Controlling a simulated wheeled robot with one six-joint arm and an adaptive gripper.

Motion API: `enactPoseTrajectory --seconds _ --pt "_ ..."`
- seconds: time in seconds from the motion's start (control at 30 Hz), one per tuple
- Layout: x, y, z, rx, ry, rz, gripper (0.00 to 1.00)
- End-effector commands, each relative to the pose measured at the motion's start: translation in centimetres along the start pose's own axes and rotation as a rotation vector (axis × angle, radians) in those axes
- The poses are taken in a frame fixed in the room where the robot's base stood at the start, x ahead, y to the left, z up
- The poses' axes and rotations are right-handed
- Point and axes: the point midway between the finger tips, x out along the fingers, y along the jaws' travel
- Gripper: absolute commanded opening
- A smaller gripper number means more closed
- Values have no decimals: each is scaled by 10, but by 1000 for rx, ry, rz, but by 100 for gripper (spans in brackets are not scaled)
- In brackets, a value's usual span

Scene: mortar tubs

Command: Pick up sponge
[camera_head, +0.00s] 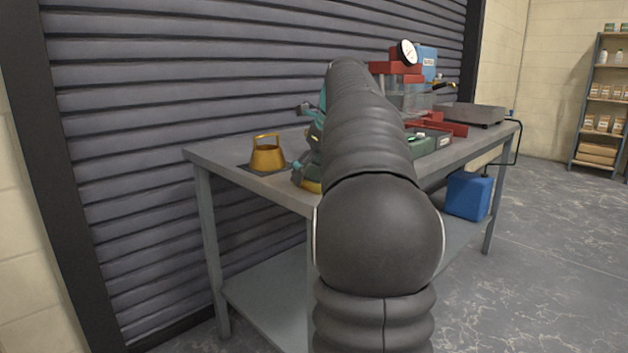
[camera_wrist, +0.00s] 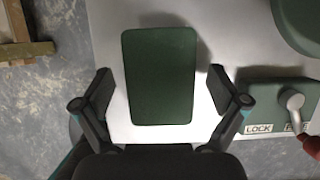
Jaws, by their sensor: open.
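A dark green rectangular pad (camera_wrist: 160,72), which I take for the sponge, lies on a pale surface in the wrist view. My gripper (camera_wrist: 163,90) is open, with one finger on each side of the pad's lower half. Gaps show between the pad and both fingers. The height between gripper and pad is hard to tell.
In the wrist view a green panel with a lever (camera_wrist: 275,101) stands right of the fingers. A green round part (camera_wrist: 303,18) is above it. The workbench (camera_head: 225,157) carries a brass-coloured vessel (camera_head: 267,157) and a grey flat-topped device (camera_head: 470,113).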

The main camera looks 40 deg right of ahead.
Motion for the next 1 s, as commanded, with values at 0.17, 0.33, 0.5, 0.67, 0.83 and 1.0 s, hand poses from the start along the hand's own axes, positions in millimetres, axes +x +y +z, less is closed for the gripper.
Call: enactPoseTrajectory --seconds 0.17,0.33,0.5,0.67,0.83,1.0 --pt "1 0 -1 0 0 0 97" --pt "3 0 -1 0 -1 -1 97" --pt "3 0 -1 0 -1 -1 97" --pt "3 0 -1 0 -1 -1 73" --pt "3 0 -1 0 0 0 55" --pt "4 0 -1 0 0 0 55"
